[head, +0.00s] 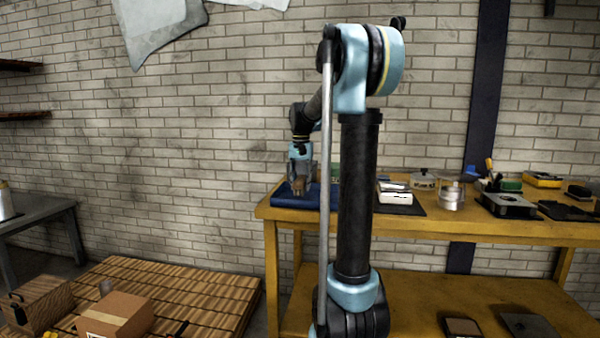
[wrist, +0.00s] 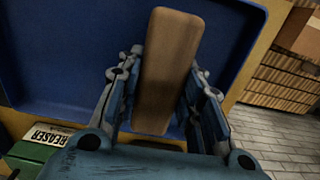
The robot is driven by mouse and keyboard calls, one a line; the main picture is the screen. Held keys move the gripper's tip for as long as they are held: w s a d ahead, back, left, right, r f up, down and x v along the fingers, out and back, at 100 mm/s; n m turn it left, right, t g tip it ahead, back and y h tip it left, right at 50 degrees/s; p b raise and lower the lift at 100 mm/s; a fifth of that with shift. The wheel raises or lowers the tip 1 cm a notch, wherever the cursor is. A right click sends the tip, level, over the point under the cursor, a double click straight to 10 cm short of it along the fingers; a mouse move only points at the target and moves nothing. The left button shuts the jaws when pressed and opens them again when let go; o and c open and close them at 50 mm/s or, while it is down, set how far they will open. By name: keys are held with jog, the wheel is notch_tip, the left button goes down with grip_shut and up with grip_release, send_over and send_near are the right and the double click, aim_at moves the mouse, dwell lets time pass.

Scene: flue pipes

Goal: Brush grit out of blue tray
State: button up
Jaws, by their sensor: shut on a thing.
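The blue tray (head: 284,196) sits at the left end of the yellow workbench. In the wrist view its blue floor and rim (wrist: 60,50) fill the upper left and middle. My gripper (head: 299,180) is over the tray, pointing down. It is shut on a brown wooden block, the back of a brush (wrist: 167,65), with one finger on each side. The bristles are hidden beneath, so I cannot tell whether they touch the tray floor. I see no grit in either view; my gripper and the brush cover part of the tray.
To the right on the yellow workbench (head: 430,225) are a white item (head: 394,197), a metal tin (head: 450,197) and several tools. Cardboard boxes (head: 115,313) rest on a wooden pallet at lower left.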

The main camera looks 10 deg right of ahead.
aim_at(301, 178)
jog(key=shift+r, duration=2.5)
